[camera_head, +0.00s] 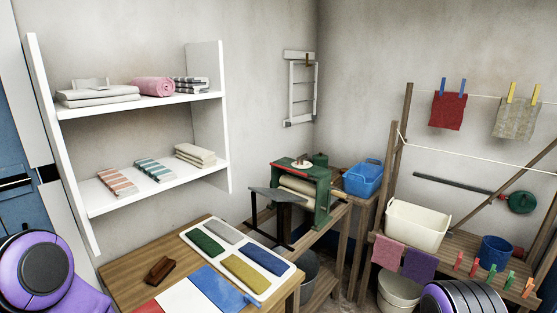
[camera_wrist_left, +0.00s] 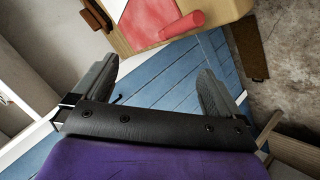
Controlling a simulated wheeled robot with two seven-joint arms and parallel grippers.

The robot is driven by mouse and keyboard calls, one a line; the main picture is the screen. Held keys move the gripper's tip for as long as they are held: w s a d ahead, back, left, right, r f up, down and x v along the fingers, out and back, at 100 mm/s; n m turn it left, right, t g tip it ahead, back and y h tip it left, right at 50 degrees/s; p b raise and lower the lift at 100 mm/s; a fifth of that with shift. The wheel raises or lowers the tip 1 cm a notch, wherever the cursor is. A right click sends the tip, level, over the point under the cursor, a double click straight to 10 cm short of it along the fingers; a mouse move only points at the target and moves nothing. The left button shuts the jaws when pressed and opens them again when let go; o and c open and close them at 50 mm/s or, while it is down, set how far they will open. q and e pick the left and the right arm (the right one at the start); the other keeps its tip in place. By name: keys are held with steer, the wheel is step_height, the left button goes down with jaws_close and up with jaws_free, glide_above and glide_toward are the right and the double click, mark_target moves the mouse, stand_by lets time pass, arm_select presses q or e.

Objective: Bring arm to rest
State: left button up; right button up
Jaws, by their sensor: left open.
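In the left wrist view my left gripper (camera_wrist_left: 155,78) is open, its two dark fingers set wide apart with nothing between them. Behind the fingers is blue planking with a pale edge, and the wooden table (camera_wrist_left: 225,12) shows beyond them at the top, apart from the fingers. In the head view a purple and black part of my left arm (camera_head: 40,268) is at the lower left, beside the table (camera_head: 128,270); the left gripper is out of that view. Part of my right arm (camera_head: 462,298) shows at the lower right, with its gripper out of sight.
The table holds a white tray (camera_head: 262,293) of folded cloths, a brown brush-like block (camera_head: 160,270) and a red, white and blue cloth (camera_head: 187,297). White shelves (camera_head: 105,112) with linens stand behind. A green mangle (camera_head: 318,195) and a bench with a cream tub (camera_head: 416,226) stand right.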

arm_select(q)
steer(key=s+a+f+m+g+h, duration=0.1)
steer(key=s+f+m+g, duration=0.1)
steer(key=s+f+m, duration=0.35)
steer(key=s+f+m+g+h, duration=0.1)
steer(key=s+f+m, duration=0.1)
steer(key=s, duration=0.7)
steer(key=s+a+f+m+g+h, duration=0.1)
steer(key=s+f+m+g, duration=0.2)
steer(key=s, duration=0.4)
step_height(320, 180, down, 12)
steer(key=s+b, duration=0.1)
steer(key=b, duration=0.9)
steer(key=shift+s+m+t, duration=0.2)
steer(key=shift+m+t, duration=0.1)
steer(key=shift+m, duration=0.15)
steer(key=shift+d, duration=0.1)
